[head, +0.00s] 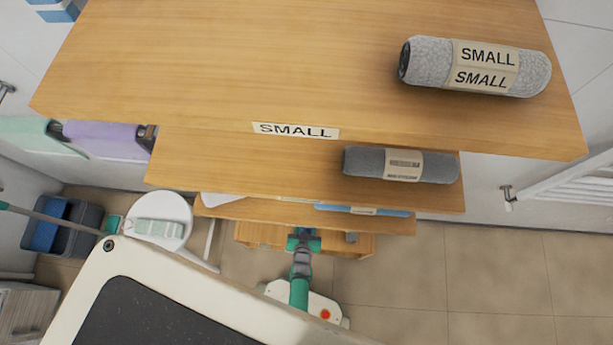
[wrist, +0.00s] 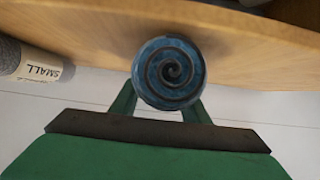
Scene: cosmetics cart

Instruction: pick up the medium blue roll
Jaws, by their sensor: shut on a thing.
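In the wrist view, a blue roll (wrist: 169,72) shows end-on, with a dark spiral on its round face. My gripper (wrist: 168,103) is shut on it, with a green finger on either side; the fingertips are partly hidden behind the roll. The roll's label is not visible in this view. In the head view, part of a blue roll (head: 364,210) with a pale label shows at a lower shelf, mostly hidden by the shelf above. I cannot tell if it is the held one. The gripper's fingers are not clear in the head view.
A light grey SMALL roll (head: 476,67) lies on the top shelf (head: 250,60). A darker grey roll (head: 400,165) lies on the shelf below. In the wrist view, a wooden board (wrist: 100,35) is close to the held roll, and a grey SMALL roll (wrist: 30,62) is at left.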

